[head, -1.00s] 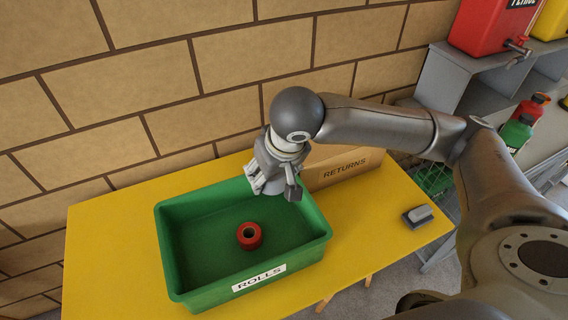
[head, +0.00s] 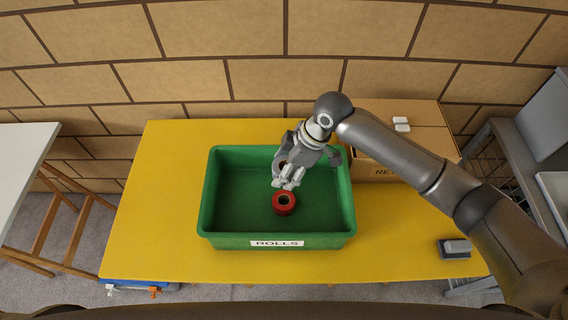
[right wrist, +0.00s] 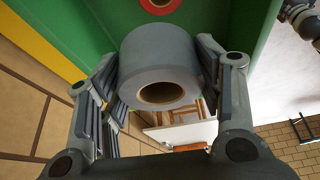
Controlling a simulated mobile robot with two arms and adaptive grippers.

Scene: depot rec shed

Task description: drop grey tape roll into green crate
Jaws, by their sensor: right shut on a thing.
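The green crate (head: 230,241), labelled ROLLS, stands on the yellow table. A red tape roll (head: 284,203) lies on its floor; its edge also shows at the top of the right wrist view (right wrist: 160,4). My right gripper (head: 285,180) is over the crate, shut on the grey tape roll (right wrist: 160,62), which sits between its two fingers in the right wrist view. In the head view the grey roll (head: 279,166) is mostly hidden by the gripper. The roll's height above the crate floor is hard to tell. My left gripper is not in view.
A cardboard RETURNS box (head: 400,143) with small white items on top stands right of the crate. A grey and black block (head: 455,248) lies at the table's right. The yellow table (head: 150,210) is clear left of the crate. Grey shelving (head: 530,140) stands at the right.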

